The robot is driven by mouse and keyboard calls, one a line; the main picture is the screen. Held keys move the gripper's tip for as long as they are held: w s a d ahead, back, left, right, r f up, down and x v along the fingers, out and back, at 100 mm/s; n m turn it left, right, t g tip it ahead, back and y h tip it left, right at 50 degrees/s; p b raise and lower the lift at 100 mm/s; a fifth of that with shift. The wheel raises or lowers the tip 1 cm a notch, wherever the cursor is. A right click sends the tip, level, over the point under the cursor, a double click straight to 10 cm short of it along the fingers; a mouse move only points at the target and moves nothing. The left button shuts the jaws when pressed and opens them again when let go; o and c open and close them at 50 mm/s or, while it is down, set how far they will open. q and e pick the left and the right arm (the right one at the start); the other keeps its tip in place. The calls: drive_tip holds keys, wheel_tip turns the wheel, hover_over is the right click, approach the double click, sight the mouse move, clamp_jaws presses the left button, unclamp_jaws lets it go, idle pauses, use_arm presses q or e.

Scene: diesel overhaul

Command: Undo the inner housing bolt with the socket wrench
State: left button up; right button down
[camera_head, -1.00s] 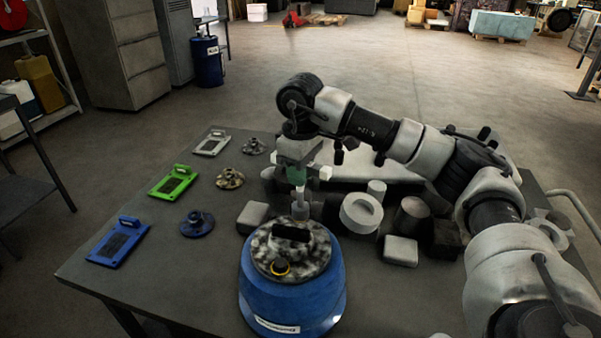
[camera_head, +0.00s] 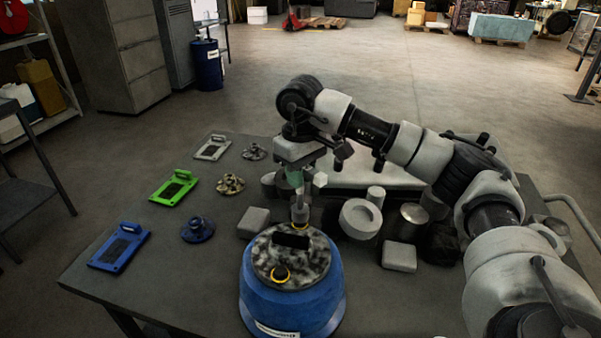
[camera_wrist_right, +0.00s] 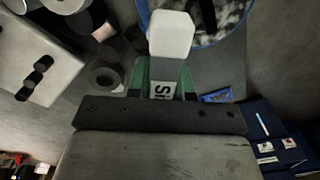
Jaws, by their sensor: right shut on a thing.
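My right gripper (camera_head: 295,180) points down with its green fingers shut on the socket wrench (camera_head: 300,212). In the right wrist view the wrench (camera_wrist_right: 170,36) shows as a pale block between the green fingers. The blue housing (camera_head: 292,295) stands at the table's front, with a mottled lid (camera_head: 312,262) and a dark handle. A yellow-ringed bolt (camera_head: 281,273) sits on the lid's near side. The wrench's lower end is at another yellow ring (camera_head: 302,227) at the lid's far edge; I cannot tell whether it is seated on a bolt. My left gripper is out of view.
Blue (camera_head: 119,246), green (camera_head: 173,188) and grey (camera_head: 212,148) plates lie on the left of the table, beside flanged parts in blue (camera_head: 198,230) and mottled (camera_head: 230,184). Several grey blocks and cylinders (camera_head: 361,219) crowd the right. The front left tabletop is clear.

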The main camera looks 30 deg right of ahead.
drive_tip(key=m, duration=0.4)
drive_tip(key=m+p, duration=0.1)
drive_tip(key=m, duration=0.2)
drive_tip(key=shift+r+m, duration=0.1)
drive_tip(key=shift+m, duration=0.3)
drive_tip(key=m, duration=0.4)
drive_tip(key=m+p, duration=0.1)
drive_tip(key=m, duration=0.2)
drive_tip(key=shift+m, duration=0.3)
drive_tip(key=m, duration=0.4)
drive_tip(key=shift+a, duration=0.1)
drive_tip(key=m+p, duration=0.1)
drive_tip(key=m, duration=0.2)
drive_tip(key=shift+m, duration=0.3)
drive_tip(key=m+p, duration=0.1)
drive_tip(key=m, duration=0.5)
drive_tip(key=shift+m, duration=0.3)
